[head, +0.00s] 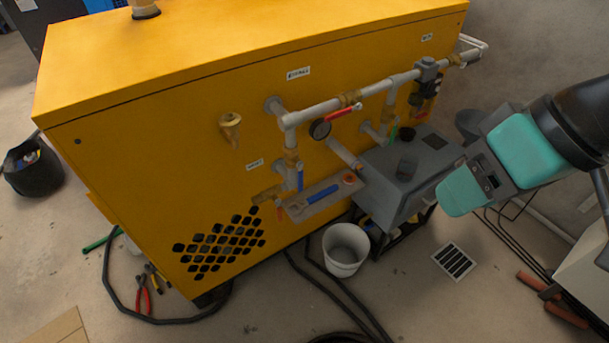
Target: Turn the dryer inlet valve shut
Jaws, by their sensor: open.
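The dryer is a yellow cabinet (180,110) with pipework on its front side. A blue lever (300,178) stands upright along the left vertical pipe, beside a small white label (255,164) too small to read surely; this looks like the inlet valve. A second blue lever (323,192) lies along a grey horizontal piece just right of and below it. A red lever (343,113) is on the upper pipe. My gripper (470,185), with teal parts, is open at the right, well apart from the left blue lever. Its fingertips are hard to make out.
A grey box (410,180) on a black stand is between my arm and the left valves. A white bucket (345,250) stands below. Hoses and red-handled pliers (142,295) lie on the floor. A pressure gauge (320,129) and brass fittings crowd the pipes.

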